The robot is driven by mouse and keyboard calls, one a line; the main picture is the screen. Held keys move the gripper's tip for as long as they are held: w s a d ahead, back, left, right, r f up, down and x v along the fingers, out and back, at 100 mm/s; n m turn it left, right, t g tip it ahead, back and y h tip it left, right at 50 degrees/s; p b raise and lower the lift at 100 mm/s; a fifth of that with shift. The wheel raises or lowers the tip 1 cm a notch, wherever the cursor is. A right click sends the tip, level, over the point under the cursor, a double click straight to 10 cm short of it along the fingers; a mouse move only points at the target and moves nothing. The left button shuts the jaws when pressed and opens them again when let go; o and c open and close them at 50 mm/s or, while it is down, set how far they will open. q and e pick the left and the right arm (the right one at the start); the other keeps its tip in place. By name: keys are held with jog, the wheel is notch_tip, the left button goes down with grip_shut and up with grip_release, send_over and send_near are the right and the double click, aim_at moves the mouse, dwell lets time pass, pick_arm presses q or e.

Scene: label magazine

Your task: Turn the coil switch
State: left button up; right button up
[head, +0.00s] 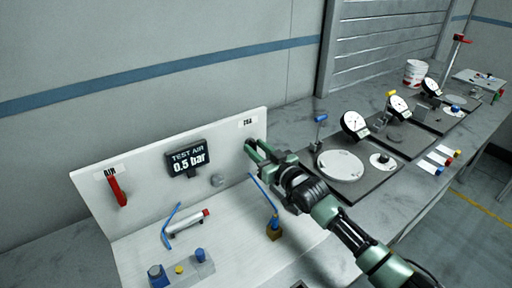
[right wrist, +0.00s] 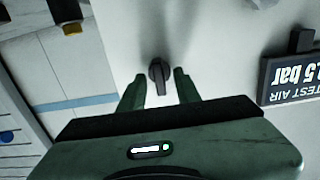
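The coil switch, a small dark knob (right wrist: 158,76) on the white panel, shows in the right wrist view between my right gripper's two fingers. A gap shows on each side of it, so the fingers look apart from it. In the head view my right gripper (head: 256,148) is at the right end of the white panel (head: 140,210), just below a small label (head: 248,122) too small to read surely. It is open and hides the switch there. My left gripper is not in view.
Dial gauges (head: 354,124) stand on the bench to the right.

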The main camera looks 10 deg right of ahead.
jog(key=shift+w, duration=0.1)
jog(key=c, duration=0.6)
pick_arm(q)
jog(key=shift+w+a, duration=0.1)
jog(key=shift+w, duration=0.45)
pick_arm(e)
grip_shut()
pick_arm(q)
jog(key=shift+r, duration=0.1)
pick_arm(e)
jog(key=shift+m, duration=0.4)
jog(key=m, duration=0.2)
jog(key=shift+m, duration=0.4)
jog(key=m, duration=0.4)
jog(key=shift+d+f+m, duration=0.1)
jog(key=shift+m, duration=0.3)
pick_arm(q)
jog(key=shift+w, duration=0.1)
pick_arm(e)
jog(key=shift+m, duration=0.3)
